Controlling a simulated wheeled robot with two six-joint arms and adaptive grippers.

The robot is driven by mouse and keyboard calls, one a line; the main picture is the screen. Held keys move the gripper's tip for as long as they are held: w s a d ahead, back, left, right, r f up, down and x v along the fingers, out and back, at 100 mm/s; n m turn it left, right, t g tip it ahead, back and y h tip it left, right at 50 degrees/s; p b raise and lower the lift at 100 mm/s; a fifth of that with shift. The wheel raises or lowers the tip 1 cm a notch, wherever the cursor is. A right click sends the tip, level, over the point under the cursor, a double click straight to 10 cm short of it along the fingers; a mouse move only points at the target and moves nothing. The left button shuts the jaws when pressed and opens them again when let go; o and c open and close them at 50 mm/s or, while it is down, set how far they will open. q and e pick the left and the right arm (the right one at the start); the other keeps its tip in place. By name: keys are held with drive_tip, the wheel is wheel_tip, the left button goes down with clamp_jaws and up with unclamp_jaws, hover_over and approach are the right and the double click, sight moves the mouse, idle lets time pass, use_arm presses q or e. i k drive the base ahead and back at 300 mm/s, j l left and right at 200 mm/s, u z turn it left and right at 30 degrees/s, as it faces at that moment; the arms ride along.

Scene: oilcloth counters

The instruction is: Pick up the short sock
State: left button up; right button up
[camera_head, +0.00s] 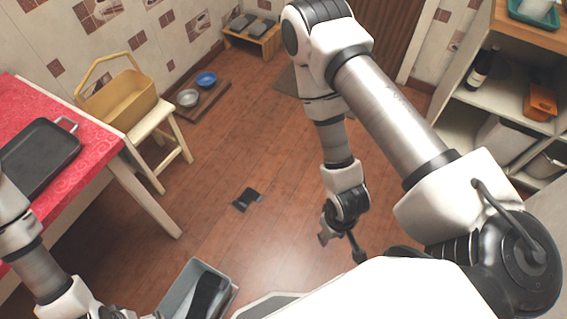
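A small dark sock-like thing (247,199) lies flat on the wooden floor near the middle of the view, dark with a greyer patch at its lower left. My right gripper (342,247) hangs to the right of it and nearer to me, with its fingers apart and nothing seen between them. My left arm comes in at the lower left; its gripper is cut off by the bottom edge, so its fingers cannot be made out.
A grey bin (178,292) with dark contents stands at the bottom. A red-covered counter (85,147) with a dark tray (38,158) is at left, beside a stool (150,125) bearing a basket (120,100). Shelves (505,85) stand at right. The floor around the sock is clear.

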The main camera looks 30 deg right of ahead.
sight(242, 203)
drive_tip(key=z, duration=0.35)
drive_tip(key=l, duration=0.25)
drive_tip(key=i+l+u, duration=0.35)
drive_tip(key=i+l, duration=0.6)
